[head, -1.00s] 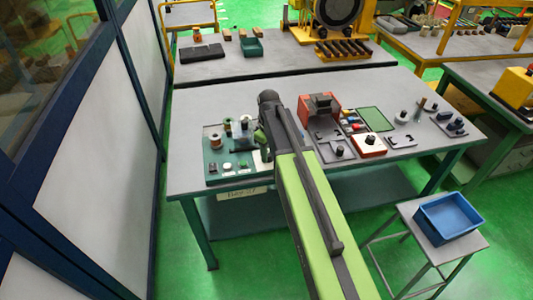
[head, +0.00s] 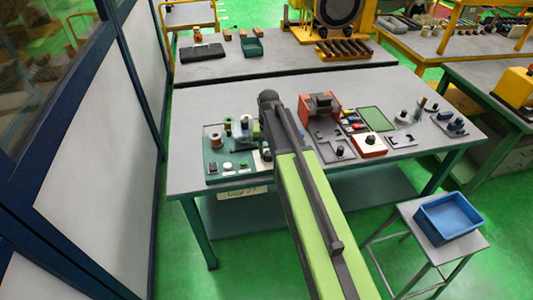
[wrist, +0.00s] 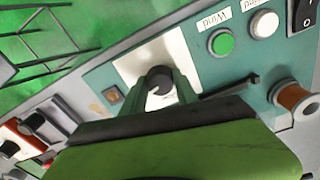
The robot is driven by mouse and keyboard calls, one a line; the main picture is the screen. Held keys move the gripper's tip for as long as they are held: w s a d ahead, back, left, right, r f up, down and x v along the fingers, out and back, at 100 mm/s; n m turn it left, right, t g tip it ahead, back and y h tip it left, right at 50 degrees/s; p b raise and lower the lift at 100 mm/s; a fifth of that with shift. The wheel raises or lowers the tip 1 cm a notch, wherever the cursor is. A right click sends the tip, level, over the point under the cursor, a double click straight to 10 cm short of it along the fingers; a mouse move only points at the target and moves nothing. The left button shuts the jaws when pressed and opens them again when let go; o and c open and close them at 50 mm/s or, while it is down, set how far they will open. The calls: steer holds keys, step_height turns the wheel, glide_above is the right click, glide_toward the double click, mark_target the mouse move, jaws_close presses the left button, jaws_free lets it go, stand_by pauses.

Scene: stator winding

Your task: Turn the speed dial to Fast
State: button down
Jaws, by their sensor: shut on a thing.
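The speed dial (wrist: 158,76) is a dark round knob on a white plate (wrist: 129,67), set in the teal control panel (wrist: 200,68). In the wrist view my gripper (wrist: 161,86) is shut on the dial, with one green finger at each side. Some marking shows between the fingers, but I cannot read it. Which setting the dial points at is hidden. In the head view the panel (head: 214,177) is at the left front of the table; my arm hides the dial there.
A green button (wrist: 222,43) and a white button (wrist: 264,23) sit beside the dial plate, with a black switch (wrist: 304,15) beyond. A copper spool (wrist: 296,98) stands close to my gripper. A red machine (head: 319,106) stands to the right.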

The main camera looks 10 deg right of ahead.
mark_target(268, 154)
steer(key=shift+s+m, duration=0.15)
steer(key=shift+m, duration=1.05)
steer(key=c, duration=1)
jaws_free()
steer(key=shift+o, duration=0.3)
steer(key=shift+r, duration=0.1)
step_height(268, 154, up, 17)
steer(key=p, duration=1.7)
steer(key=shift+r, duration=0.15)
